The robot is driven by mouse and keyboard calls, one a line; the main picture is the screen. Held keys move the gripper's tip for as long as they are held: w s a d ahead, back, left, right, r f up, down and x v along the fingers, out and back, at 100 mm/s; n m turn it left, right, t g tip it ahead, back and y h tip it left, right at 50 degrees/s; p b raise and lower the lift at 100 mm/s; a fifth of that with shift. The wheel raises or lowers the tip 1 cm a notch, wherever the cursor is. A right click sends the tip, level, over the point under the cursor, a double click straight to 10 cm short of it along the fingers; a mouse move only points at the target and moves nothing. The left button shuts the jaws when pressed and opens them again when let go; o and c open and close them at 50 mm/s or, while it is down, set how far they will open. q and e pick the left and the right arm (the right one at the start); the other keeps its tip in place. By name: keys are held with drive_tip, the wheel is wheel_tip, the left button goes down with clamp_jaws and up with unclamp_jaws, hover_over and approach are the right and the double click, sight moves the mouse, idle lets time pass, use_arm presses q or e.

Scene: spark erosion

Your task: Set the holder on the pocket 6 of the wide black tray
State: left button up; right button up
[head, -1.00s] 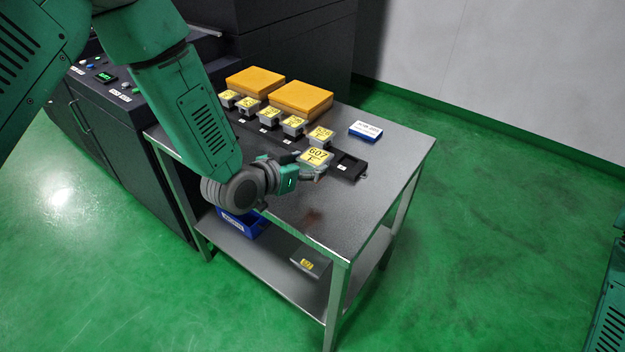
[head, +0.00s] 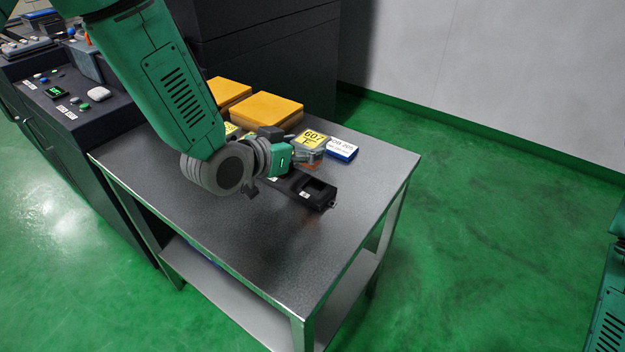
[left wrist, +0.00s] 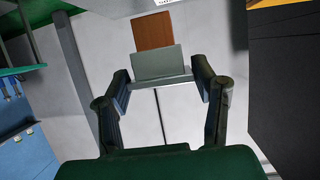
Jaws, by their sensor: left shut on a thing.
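My left gripper (head: 300,154) is shut on the holder, a small grey block with a yellow label (head: 315,138) on top. It holds the holder raised near the right end of the wide black tray. In the left wrist view the grey holder (left wrist: 158,63) sits between the two fingers (left wrist: 163,86), with a brown-orange part beyond it. The black tray (head: 322,202) lies on the metal table. An empty-looking pocket shows at its right end; my left arm hides most of the rest. Another yellow-labelled holder (head: 230,128) peeks out beside my arm. My right gripper is out of view.
Two orange blocks (head: 268,110) lie behind the tray. A blue box with a white label (head: 342,149) is close behind the held holder. The table's (head: 255,265) front and right are clear. A dark machine with buttons (head: 62,100) stands at left.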

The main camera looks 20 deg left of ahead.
sight(310, 166)
use_arm(q)
drive_tip(key=f, duration=0.2)
drive_tip(key=d+f, duration=0.1)
drive_tip(key=f, duration=0.2)
drive_tip(key=shift+w+d, duration=0.1)
wheel_tip(310, 166, down, 2)
drive_tip(key=shift+f+b, duration=0.15)
drive_tip(key=shift+b, duration=0.25)
drive_tip(key=shift+a+f, duration=0.25)
drive_tip(key=shift+a, duration=0.15)
drive_tip(key=shift+f, duration=0.1)
drive_tip(key=o, duration=1.7)
drive_tip(key=shift+d, duration=0.3)
